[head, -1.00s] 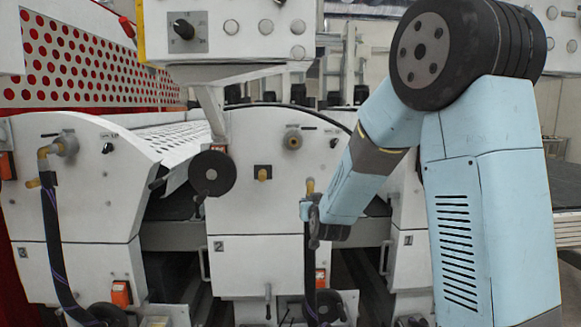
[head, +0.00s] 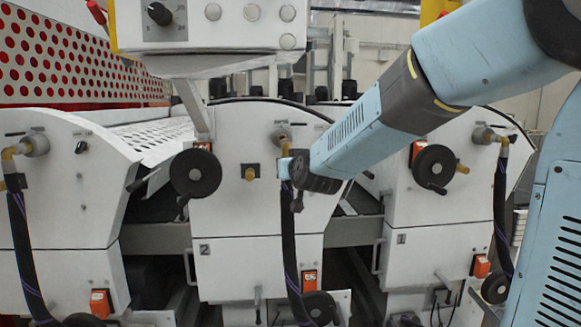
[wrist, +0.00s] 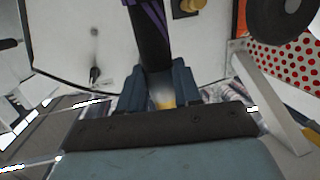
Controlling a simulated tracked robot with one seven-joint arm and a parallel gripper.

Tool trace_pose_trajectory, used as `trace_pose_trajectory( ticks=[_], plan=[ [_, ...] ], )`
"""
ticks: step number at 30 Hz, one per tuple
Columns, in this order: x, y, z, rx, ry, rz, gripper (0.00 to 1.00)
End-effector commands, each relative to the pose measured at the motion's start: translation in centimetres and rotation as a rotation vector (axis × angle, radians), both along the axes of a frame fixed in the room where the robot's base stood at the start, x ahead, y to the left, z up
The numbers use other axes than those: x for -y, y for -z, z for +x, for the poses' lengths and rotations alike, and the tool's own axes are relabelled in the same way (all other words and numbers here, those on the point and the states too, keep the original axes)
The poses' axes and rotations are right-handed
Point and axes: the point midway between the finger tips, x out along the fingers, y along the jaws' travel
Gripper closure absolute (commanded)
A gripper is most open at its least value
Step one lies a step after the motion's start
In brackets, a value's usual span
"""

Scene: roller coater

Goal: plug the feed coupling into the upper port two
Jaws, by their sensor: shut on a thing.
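My gripper (head: 292,168) is shut on the feed coupling, in front of the middle machine unit marked 2. The brass end of the feed coupling (head: 285,148) shows just above the jaws, close under the upper port two (head: 282,134). I cannot tell whether it touches the port or is seated in it. Its black hose (head: 289,235) hangs down from the jaws. In the wrist view the two fingers (wrist: 166,86) close around the coupling, whose yellow part (wrist: 163,99) shows between them, with the hose (wrist: 149,36) beyond.
A brass stub (head: 250,173) and a black handwheel (head: 195,172) stand left of my gripper. Similar hoses are coupled to the left unit's port (head: 36,145) and the right unit's port (head: 484,135). A control panel (head: 210,25) overhangs unit 2.

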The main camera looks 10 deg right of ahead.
Motion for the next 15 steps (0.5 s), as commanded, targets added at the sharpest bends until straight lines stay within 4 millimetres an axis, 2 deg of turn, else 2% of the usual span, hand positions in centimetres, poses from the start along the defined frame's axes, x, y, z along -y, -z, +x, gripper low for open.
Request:
trace_pose_trajectory(
  ticks=[5,15],
  plan=[
    [0.0,0.0,0.3,0.002,-0.001,0.001,1.0],
    [0.0,-0.1,3.0,0.002,0.001,0.001,1.0]
  ],
)
